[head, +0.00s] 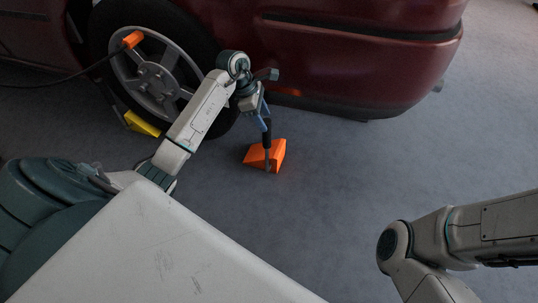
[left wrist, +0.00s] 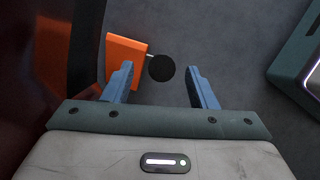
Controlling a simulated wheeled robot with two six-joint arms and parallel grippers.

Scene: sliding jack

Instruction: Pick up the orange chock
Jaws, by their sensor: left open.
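The orange chock (head: 252,154) lies on the grey floor near the car's rear wheel. A dark handle shows in front of it in the head view. My left gripper (head: 264,123) points down just above the chock, open. In the left wrist view the chock (left wrist: 122,52) is behind the left finger, which covers part of it. A thin rod joins it to a round black knob (left wrist: 161,68), which appears between the open fingers of the left gripper (left wrist: 160,82). I cannot tell whether the fingers touch it. My right gripper is out of view.
The dark red car (head: 360,60) stands close behind the chock, its wheel (head: 158,78) to the left. An orange tool (head: 132,39) with a black hose is at the wheel. A yellow object (head: 141,123) lies below the wheel. The floor right of the chock is clear.

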